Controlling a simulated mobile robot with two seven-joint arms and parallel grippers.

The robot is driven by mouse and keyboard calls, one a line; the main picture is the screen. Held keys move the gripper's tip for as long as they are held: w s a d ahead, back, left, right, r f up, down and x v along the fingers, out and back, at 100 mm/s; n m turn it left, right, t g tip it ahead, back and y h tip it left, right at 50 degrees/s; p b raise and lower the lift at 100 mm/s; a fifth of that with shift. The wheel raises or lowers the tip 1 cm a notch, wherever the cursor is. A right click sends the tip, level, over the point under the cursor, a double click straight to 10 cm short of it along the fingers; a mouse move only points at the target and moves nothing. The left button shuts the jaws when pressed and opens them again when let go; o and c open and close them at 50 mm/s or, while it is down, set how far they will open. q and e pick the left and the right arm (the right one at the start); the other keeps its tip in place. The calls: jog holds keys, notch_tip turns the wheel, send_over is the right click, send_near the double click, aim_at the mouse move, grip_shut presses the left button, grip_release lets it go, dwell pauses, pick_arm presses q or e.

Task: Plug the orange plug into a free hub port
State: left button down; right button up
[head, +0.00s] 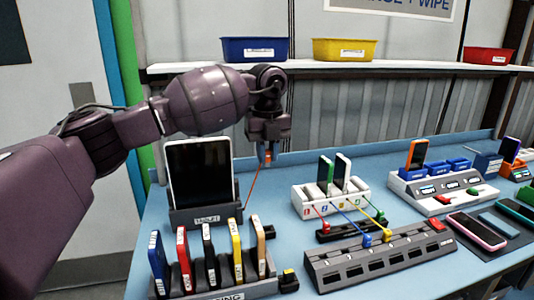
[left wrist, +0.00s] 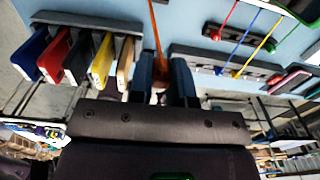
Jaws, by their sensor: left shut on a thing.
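My left gripper (head: 267,155) points down above the back of the blue table, its fingers shut on the orange plug (head: 268,156). In the left wrist view the orange plug (left wrist: 160,86) sits between the dark fingers (left wrist: 162,80). An orange cable (head: 255,187) runs down from it towards the table beside the tablet stand. The dark grey hub (head: 345,275) lies to the right and nearer, with a row of ports along its front. Blue (head: 367,240) and yellow (head: 387,235) plugs are at its top edge; several front ports look empty. My right gripper is not in view.
A tablet (head: 200,170) stands behind a rack of upright colored phones (head: 210,265). A white dock (head: 312,203) with phones and colored cables stands behind the hub. Another white dock (head: 425,195) and flat phones (head: 477,232) lie at right. A shelf (head: 390,69) with bins runs above.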

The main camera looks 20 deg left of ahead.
pick_arm(q)
jog(key=shift+r, duration=0.2)
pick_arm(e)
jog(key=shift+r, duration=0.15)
pick_arm(q)
jog(key=shift+r, duration=0.1)
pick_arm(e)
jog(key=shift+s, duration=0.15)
pick_arm(q)
jog(key=shift+r+p, duration=0.15)
jog(key=shift+p, duration=0.15)
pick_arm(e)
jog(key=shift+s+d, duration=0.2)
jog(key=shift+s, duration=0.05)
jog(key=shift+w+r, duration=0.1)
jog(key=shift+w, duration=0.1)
